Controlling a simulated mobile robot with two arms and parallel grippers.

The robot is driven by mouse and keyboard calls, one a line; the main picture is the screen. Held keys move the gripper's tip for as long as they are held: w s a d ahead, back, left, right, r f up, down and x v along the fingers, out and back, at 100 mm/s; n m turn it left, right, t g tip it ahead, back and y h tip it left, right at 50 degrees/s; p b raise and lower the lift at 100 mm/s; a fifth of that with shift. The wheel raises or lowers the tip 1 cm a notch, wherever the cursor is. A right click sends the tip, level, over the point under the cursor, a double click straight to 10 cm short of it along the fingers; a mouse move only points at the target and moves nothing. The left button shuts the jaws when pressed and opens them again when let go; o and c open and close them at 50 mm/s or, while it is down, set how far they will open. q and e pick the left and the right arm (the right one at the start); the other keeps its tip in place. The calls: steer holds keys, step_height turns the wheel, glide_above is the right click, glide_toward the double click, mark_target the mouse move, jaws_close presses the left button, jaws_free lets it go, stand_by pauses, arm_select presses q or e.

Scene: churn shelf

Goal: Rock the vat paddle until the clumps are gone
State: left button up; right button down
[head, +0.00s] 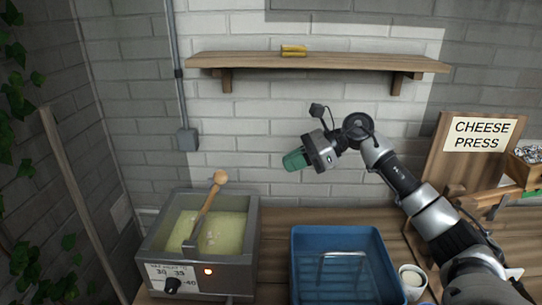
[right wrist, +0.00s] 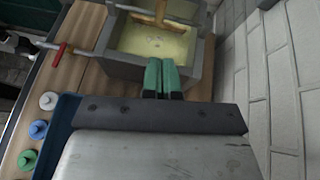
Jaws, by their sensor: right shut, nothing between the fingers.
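The grey vat (head: 252,240) stands on the wooden bench at the lower left of the head view. It holds pale yellow-green liquid (head: 228,228) with a few pale clumps (head: 211,238) showing. The wooden paddle (head: 208,205) leans in the vat, its round knob up and to the right. My right gripper (head: 288,161) is in the air to the right of the paddle and above the bench, apart from the vat. Its green fingers (right wrist: 162,76) are shut and empty, and in the right wrist view they point toward the vat (right wrist: 128,68). My left gripper is out of view.
A blue tray (head: 297,262) with a wire handle sits right of the vat. A white cup (head: 412,275) stands beside it. A cheese press (head: 455,165) stands at the right. A wooden shelf (head: 350,63) with a yellow item (head: 293,50) is on the wall above.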

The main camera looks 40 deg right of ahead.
steer(key=p, duration=0.4)
glide_toward(225, 182)
step_height(225, 182, down, 4)
steer(key=w+a, duration=0.1)
steer(key=w, duration=0.1)
steer(key=shift+w+a+r+p, duration=0.15)
steer(key=shift+w+a+p, duration=0.35)
steer(key=shift+a, duration=0.3)
steer(key=shift+w+a+r+p, duration=0.15)
steer(key=shift+w+a+p, duration=0.25)
steer(key=shift+a+p, duration=0.3)
steer(key=shift+a+r, duration=0.1)
